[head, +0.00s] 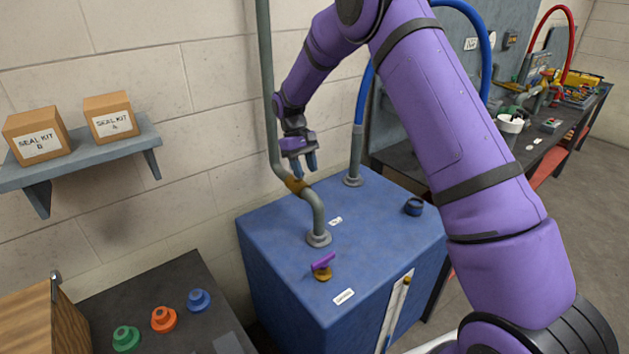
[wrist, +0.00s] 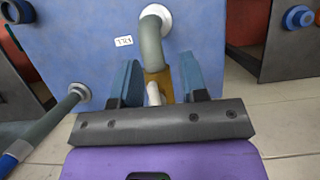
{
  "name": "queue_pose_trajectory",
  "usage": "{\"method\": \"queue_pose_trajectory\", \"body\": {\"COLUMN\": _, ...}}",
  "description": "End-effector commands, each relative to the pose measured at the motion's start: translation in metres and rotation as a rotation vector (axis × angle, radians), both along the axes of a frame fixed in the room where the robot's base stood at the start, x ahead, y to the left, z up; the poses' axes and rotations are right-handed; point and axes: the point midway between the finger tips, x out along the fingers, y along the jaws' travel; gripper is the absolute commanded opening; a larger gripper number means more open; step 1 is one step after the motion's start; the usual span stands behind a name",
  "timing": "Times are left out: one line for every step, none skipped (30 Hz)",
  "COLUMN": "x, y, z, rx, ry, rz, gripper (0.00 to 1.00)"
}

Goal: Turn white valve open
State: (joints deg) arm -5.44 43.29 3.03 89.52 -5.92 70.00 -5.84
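The valve has a brass body (head: 296,184) on the bent grey pipe (head: 318,214) that rises from the blue cabinet (head: 290,245). In the wrist view a short white handle (wrist: 154,94) shows by the brass body (wrist: 158,80). My gripper (head: 304,167) points down just above the brass body. In the wrist view my gripper (wrist: 160,66) is open, one blue finger on each side of the white handle, with gaps visible. I cannot tell how far the handle is turned.
A purple-handled valve (head: 322,264) and a dark blue knob (head: 413,206) sit on the cabinet top. A blue hose (head: 358,140) rises behind. A wall shelf (head: 90,153) with two seal kit boxes is at left. Green, orange and blue knobs stand on a dark bench (head: 180,325).

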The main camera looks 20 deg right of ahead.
Motion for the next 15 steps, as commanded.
{"method": "queue_pose_trajectory", "body": {"x": -0.011, "y": 0.0, "z": 0.002, "rx": 0.0, "ry": 0.001, "rz": 0.0, "gripper": 0.4}}
{"method": "queue_pose_trajectory", "body": {"x": -0.017, "y": 0.0, "z": 0.003, "rx": 0.0, "ry": 0.001, "rz": 0.0, "gripper": 0.4}}
{"method": "queue_pose_trajectory", "body": {"x": -0.025, "y": 0.0, "z": 0.003, "rx": 0.0, "ry": 0.001, "rz": 0.0, "gripper": 0.4}}
{"method": "queue_pose_trajectory", "body": {"x": -0.031, "y": 0.0, "z": 0.004, "rx": 0.0, "ry": 0.001, "rz": 0.0, "gripper": 0.4}}
{"method": "queue_pose_trajectory", "body": {"x": -0.036, "y": 0.0, "z": 0.004, "rx": 0.0, "ry": 0.001, "rz": 0.0, "gripper": 0.4}}
{"method": "queue_pose_trajectory", "body": {"x": -0.043, "y": 0.0, "z": 0.005, "rx": 0.0, "ry": 0.0, "rz": 0.0, "gripper": 0.4}}
{"method": "queue_pose_trajectory", "body": {"x": -0.049, "y": 0.0, "z": 0.005, "rx": 0.0, "ry": 0.0, "rz": 0.0, "gripper": 0.4}}
{"method": "queue_pose_trajectory", "body": {"x": -0.054, "y": 0.0, "z": 0.006, "rx": 0.0, "ry": 0.001, "rz": 0.0, "gripper": 0.4}}
{"method": "queue_pose_trajectory", "body": {"x": -0.06, "y": 0.0, "z": 0.006, "rx": 0.0, "ry": 0.001, "rz": 0.0, "gripper": 0.4}}
{"method": "queue_pose_trajectory", "body": {"x": -0.064, "y": 0.0, "z": 0.007, "rx": 0.0, "ry": -0.001, "rz": 0.0, "gripper": 0.4}}
{"method": "queue_pose_trajectory", "body": {"x": -0.068, "y": 0.0, "z": 0.007, "rx": 0.0, "ry": 0.0, "rz": 0.0, "gripper": 0.4}}
{"method": "queue_pose_trajectory", "body": {"x": -0.072, "y": 0.0, "z": 0.007, "rx": 0.0, "ry": 0.0, "rz": 0.0, "gripper": 0.4}}
{"method": "queue_pose_trajectory", "body": {"x": -0.075, "y": 0.0, "z": 0.007, "rx": 0.0, "ry": 0.0, "rz": 0.0, "gripper": 0.4}}
{"method": "queue_pose_trajectory", "body": {"x": -0.077, "y": 0.0, "z": 0.007, "rx": 0.0, "ry": 0.001, "rz": 0.0, "gripper": 0.4}}
{"method": "queue_pose_trajectory", "body": {"x": -0.08, "y": 0.0, "z": 0.008, "rx": 0.0, "ry": 0.0, "rz": 0.0, "gripper": 0.4}}
